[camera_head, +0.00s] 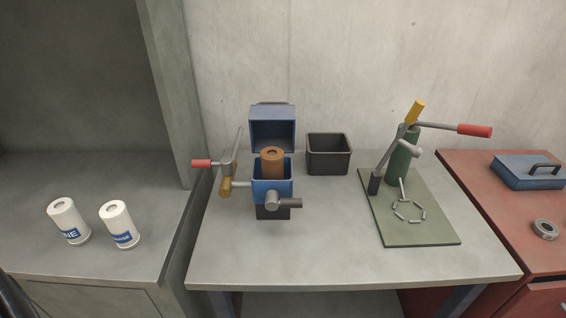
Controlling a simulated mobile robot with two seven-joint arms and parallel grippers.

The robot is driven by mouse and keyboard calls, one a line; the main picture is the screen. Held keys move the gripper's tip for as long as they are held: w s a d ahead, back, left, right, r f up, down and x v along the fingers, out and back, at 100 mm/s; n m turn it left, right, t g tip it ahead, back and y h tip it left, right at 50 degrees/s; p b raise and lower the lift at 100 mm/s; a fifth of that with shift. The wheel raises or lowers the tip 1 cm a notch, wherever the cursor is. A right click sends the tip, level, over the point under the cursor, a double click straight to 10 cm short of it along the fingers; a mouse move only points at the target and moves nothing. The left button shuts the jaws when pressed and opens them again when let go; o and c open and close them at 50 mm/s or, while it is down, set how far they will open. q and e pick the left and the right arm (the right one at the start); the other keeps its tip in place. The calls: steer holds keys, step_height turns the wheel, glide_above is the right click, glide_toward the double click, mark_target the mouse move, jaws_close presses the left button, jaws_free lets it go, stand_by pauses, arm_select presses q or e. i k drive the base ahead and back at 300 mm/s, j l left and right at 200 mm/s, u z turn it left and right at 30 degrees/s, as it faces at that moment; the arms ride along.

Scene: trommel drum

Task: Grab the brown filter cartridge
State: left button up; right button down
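The brown filter cartridge (272,163) stands upright in the blue box-shaped housing (272,191) on the grey table. Its top, with a small dark hole, sticks up above the housing's rim, and its lower part is hidden inside. The housing's blue lid (273,127) is open and tilted back behind the cartridge. Neither of my grippers is in view.
A red-handled crank (202,163) stands left of the housing and a grey spout (283,202) sticks out in front. A black bin (329,154) is behind right. A green-based lever device (408,205) stands right. Two white canisters (68,221) (119,225) stand left.

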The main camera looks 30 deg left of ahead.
mark_target(271, 158)
steer(key=j+u, duration=0.2)
steer(key=u, duration=0.75)
